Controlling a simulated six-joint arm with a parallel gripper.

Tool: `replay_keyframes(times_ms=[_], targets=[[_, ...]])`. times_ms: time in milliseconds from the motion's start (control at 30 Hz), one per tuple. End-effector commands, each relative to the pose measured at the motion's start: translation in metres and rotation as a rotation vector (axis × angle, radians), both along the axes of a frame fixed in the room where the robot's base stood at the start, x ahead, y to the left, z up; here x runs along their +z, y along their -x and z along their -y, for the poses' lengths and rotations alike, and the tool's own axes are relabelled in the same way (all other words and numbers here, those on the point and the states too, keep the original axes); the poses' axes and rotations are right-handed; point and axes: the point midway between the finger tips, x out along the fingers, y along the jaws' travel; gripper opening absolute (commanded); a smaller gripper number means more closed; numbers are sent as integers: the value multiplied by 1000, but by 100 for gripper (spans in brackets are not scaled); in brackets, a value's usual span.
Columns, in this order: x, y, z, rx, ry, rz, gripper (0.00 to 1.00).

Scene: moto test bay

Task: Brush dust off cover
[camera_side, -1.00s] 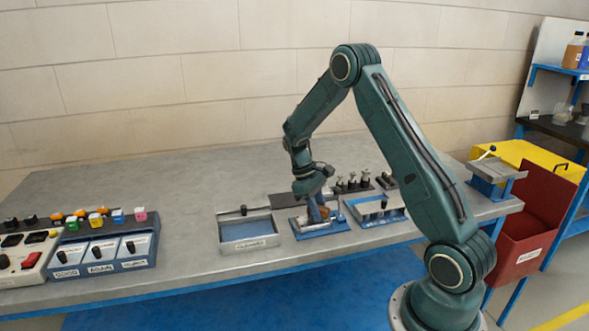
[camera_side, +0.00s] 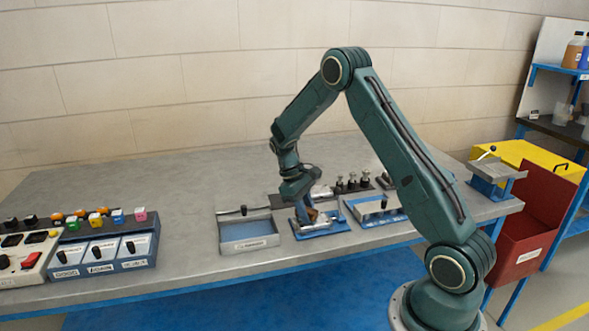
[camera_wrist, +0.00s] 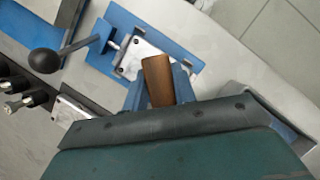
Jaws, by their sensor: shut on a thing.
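My gripper (camera_side: 305,213) is low over a blue fixture (camera_side: 325,228) in the side view. It is shut on a brown wooden piece, likely the brush handle (camera_wrist: 157,80), seen in the wrist view between my fingers. The brush's bristles are hidden. Under it is a pale metal plate (camera_wrist: 128,66), which may be the cover, set in the blue fixture, which also shows in the wrist view (camera_wrist: 122,22). I cannot make out dust on it, nor whether the brush touches it.
A lever with a black knob (camera_wrist: 44,61) stands beside the fixture. A labelled grey tray (camera_side: 248,243) lies left of it, and another blue fixture (camera_side: 370,209) lies right. Dark holders with metal parts (camera_side: 352,183) stand behind. The bench (camera_side: 150,195) is clear toward the back left.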

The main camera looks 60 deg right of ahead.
Motion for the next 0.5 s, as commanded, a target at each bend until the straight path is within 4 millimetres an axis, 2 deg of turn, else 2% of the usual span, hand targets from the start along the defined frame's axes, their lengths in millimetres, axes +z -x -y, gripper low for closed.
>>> replay_keyframes(times_ms=[133, 167, 500], targets=[[0, -10, -11, 3, -1, -1, 2], [-1, -12, -8, 0, 0, -1, 2], [0, 13, 16, -4, 1, -2, 2]])
